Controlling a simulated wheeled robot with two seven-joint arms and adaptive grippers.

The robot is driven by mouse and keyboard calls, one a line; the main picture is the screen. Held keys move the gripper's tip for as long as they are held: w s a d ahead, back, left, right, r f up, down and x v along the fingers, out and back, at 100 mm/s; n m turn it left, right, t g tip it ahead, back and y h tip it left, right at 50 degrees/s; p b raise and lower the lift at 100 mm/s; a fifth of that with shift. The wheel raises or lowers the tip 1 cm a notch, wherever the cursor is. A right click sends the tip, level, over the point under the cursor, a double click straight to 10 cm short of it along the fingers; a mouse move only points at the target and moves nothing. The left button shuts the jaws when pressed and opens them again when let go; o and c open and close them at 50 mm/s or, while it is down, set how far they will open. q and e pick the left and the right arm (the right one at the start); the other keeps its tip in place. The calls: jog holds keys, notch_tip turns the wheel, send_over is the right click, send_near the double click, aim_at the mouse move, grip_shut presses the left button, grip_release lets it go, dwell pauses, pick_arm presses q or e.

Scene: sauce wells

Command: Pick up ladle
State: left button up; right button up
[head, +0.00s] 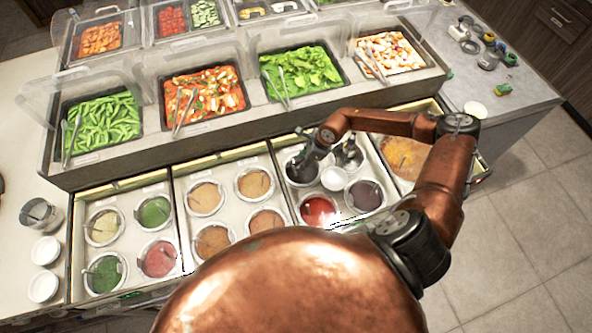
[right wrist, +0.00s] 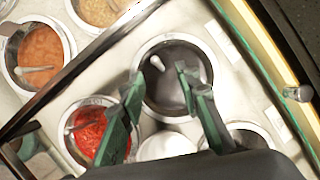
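My right gripper (head: 305,162) reaches in from the right over the sauce wells. In the right wrist view its two fingers (right wrist: 162,105) stand apart with nothing between them, over a round well of dark sauce (right wrist: 172,100). A ladle (right wrist: 156,63) shows in that well as a small pale grey shape beyond the fingertips; most of it seems sunk in the sauce or hidden. In the head view the dark well (head: 298,178) is partly covered by the gripper, and the ladle cannot be made out. My left gripper is not in view.
A red sauce well (right wrist: 92,128) and a white bowl (right wrist: 165,147) lie close to the fingers. A metal divider (right wrist: 80,66) separates the orange sauce well (right wrist: 42,45). Above the wells, the salad counter (head: 205,135) has clear guards. Tiled floor is free at right.

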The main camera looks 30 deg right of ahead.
aim_at(294, 168)
jog(key=x, duration=0.1)
jog(key=p+x, duration=0.1)
jog(key=x, duration=0.3)
jog(key=shift+a, duration=0.3)
jog(key=shift+p+x, duration=0.3)
jog(key=shift+x, duration=0.9)
jog(key=shift+d+f, duration=0.1)
jog(key=c, duration=0.6)
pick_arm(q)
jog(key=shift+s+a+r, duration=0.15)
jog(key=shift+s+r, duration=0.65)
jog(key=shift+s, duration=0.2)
pick_arm(e)
grip_shut()
